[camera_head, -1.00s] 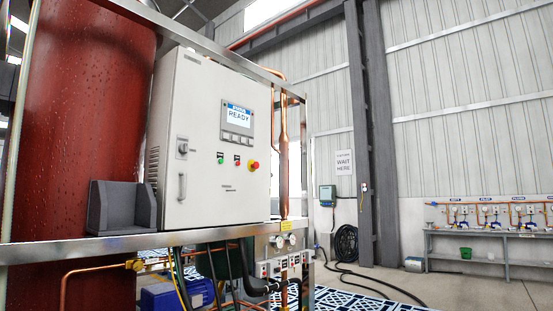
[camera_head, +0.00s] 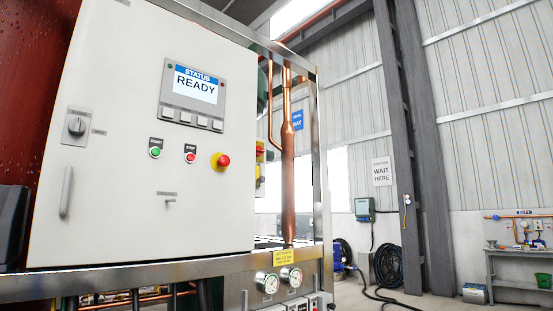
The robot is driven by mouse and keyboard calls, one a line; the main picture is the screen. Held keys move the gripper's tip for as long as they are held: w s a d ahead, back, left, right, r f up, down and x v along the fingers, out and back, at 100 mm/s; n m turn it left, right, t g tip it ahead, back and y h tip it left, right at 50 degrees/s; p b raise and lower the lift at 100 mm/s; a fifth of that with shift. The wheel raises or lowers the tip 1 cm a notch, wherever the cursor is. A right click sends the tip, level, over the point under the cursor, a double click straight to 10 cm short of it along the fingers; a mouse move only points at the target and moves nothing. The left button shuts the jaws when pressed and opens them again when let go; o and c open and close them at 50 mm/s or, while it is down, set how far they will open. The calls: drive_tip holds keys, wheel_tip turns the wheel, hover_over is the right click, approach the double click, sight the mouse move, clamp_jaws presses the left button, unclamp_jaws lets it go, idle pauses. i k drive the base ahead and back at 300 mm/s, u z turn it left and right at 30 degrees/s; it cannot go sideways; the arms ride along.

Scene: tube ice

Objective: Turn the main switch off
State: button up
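The main switch (camera_head: 76,126) is a grey rotary knob on a square plate. It sits at the upper left of the white control cabinet's door (camera_head: 130,210), above a vertical door handle (camera_head: 66,191). The marks on its plate are too small to read. The status screen (camera_head: 194,88) reads "READY". Below it are a green start button (camera_head: 155,148), a red stop button (camera_head: 190,153) and a red mushroom button on a yellow base (camera_head: 221,161). My gripper is not in view.
A metal frame (camera_head: 320,170) with a copper pipe (camera_head: 288,160) stands along the cabinet's right side. Gauges (camera_head: 267,283) sit below it. A dark grey block (camera_head: 11,225) is at the left edge. Open floor (camera_head: 420,298) and a coiled hose (camera_head: 388,266) lie to the right.

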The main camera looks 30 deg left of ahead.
sight(259, 150)
drive_tip(key=i, duration=0.35)
drive_tip(key=u, duration=0.7)
drive_tip(key=i, duration=1.8)
drive_tip(key=u, duration=0.5)
